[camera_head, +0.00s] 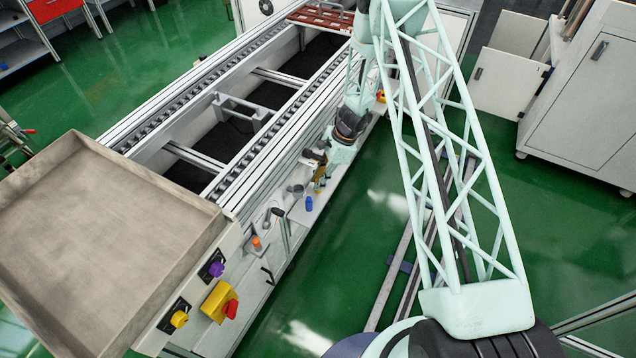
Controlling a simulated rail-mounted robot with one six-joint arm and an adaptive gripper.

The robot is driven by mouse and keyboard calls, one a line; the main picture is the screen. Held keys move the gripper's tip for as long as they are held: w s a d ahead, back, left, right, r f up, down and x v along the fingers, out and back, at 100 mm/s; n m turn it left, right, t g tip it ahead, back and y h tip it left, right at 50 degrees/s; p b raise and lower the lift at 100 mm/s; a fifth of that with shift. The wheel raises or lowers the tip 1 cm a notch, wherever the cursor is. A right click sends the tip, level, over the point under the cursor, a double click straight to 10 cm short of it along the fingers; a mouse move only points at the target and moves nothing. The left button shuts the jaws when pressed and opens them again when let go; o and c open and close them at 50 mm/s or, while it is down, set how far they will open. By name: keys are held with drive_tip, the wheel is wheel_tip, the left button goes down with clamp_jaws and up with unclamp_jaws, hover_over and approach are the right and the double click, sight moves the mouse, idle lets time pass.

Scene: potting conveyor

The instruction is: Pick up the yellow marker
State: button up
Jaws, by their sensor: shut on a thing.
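My gripper (319,181) is at the narrow ledge along the conveyor's right side, pointing down and to the left. It is shut on a small yellowish thing, which looks like the yellow marker (317,189). The fingers partly hide it, and it is too small to see clearly. I cannot tell whether it still touches the ledge.
Small grey fittings (278,212) stand on the ledge between the markers. The roller conveyor (235,150) runs beside it, with a large empty tray (105,235) at its near end. Green floor (345,235) lies open to the right.

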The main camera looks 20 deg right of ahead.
drive_tip(key=shift+r+p, duration=0.45)
drive_tip(key=shift+r, duration=1.1)
drive_tip(key=shift+s+r, duration=0.2)
drive_tip(key=s+d+r, duration=0.1)
drive_tip(key=s, duration=1.4)
drive_tip(key=shift+s+r+b, duration=0.15)
drive_tip(key=shift+s+b, duration=0.15)
drive_tip(key=shift+b, duration=0.1)
